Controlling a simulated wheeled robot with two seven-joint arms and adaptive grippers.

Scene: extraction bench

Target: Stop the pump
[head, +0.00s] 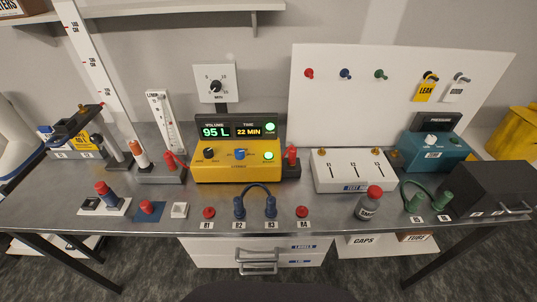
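The yellow pump unit (205,176) stands at the middle of the bench. Its dark display panel (233,117) reads 95 L under VOLUME and 22 MIN under TIME. A green light (270,127) glows at the right of the panel. On the yellow face are a black knob (209,153), a blue knob (240,154) and a lit green round button or lamp (268,156). The small lettering on the face is too small to read. Neither of my grippers is in view, and nothing touches the pump.
A red-topped fitting (291,155) stands right beside the pump. A blue hose loop (257,187) and red caps (208,212) sit in front.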

